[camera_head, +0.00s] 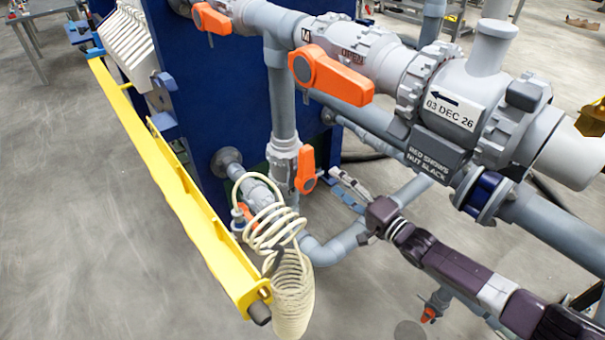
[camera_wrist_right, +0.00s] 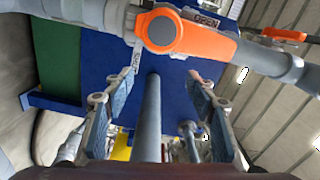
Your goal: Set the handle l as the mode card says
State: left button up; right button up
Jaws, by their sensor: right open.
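Several orange valve handles show in the head view; I cannot tell which is handle l. A large one (camera_head: 335,78) sits on the upper pipe beside a label that seems to read OPEN. A smaller one (camera_head: 306,170) hangs on the vertical pipe, and another (camera_head: 211,19) is at the upper left. My right gripper (camera_head: 340,184) is open and empty, right of the vertical pipe's handle and apart from it. In the right wrist view a large orange handle (camera_wrist_right: 200,38) crosses above the open fingers (camera_wrist_right: 165,72). No mode card is identifiable. My left gripper is not visible.
Grey pipes and a large fitting with a sign (camera_head: 455,108) reading "03 DEC 26" fill the upper right. A dark plate (camera_head: 434,158) below it mentions red and nut slack. A yellow beam (camera_head: 165,185) and a coiled cream hose (camera_head: 292,290) are at left. Open floor lies further left.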

aim_at(309, 168)
jog(key=s+a+r+n, duration=0.4)
jog(key=r+n, duration=0.1)
jog(key=n, duration=1.1)
jog(key=x, duration=0.5)
jog(key=b+x, duration=0.1)
jog(key=x, duration=0.1)
jog(key=shift+w+f, duration=0.25)
jog(key=shift+w+a+r, duration=0.1)
jog(key=shift+w+a, duration=0.15)
jog(key=shift+a, duration=0.05)
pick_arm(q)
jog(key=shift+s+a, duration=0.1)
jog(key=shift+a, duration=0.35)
